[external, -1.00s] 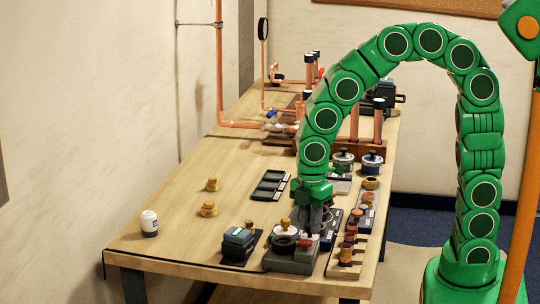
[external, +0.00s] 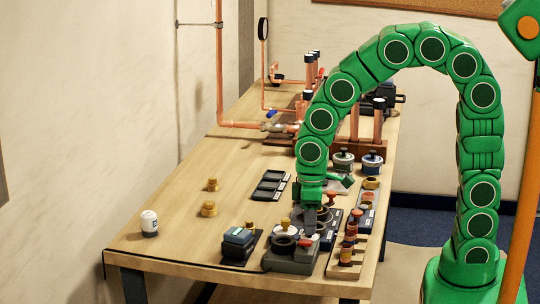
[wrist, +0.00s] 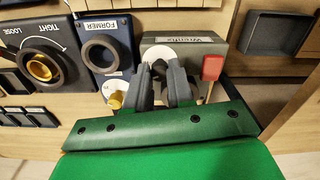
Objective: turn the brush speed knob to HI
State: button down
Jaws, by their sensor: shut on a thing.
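My gripper (wrist: 162,88) points down in the wrist view, its two dark fingers close together on a knob that they mostly hide. A white round dial plate (wrist: 159,54) shows just beyond the fingers, on a grey machine (wrist: 196,47) with a name label. I cannot read any LO or HI mark, so the knob's setting is unclear. A red paddle switch (wrist: 212,68) stands right of the fingers. In the external view my gripper (external: 310,230) is down at the grey machine (external: 290,260) near the table's front end.
A brass knob (wrist: 116,100) on a white base is close left of the fingers. A block labelled FORMER (wrist: 100,54) and a TIGHT/LOOSE dial (wrist: 40,66) lie farther left. A dark tray (wrist: 276,34) is at the upper right. The table's left middle is mostly clear.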

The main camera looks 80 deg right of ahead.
jog(key=shift+m, duration=1.2)
jog(key=c, duration=1)
grip_release()
jog(key=shift+r, duration=0.1)
notch_tip(320, 180, up, 7)
jog(key=shift+r, duration=0.3)
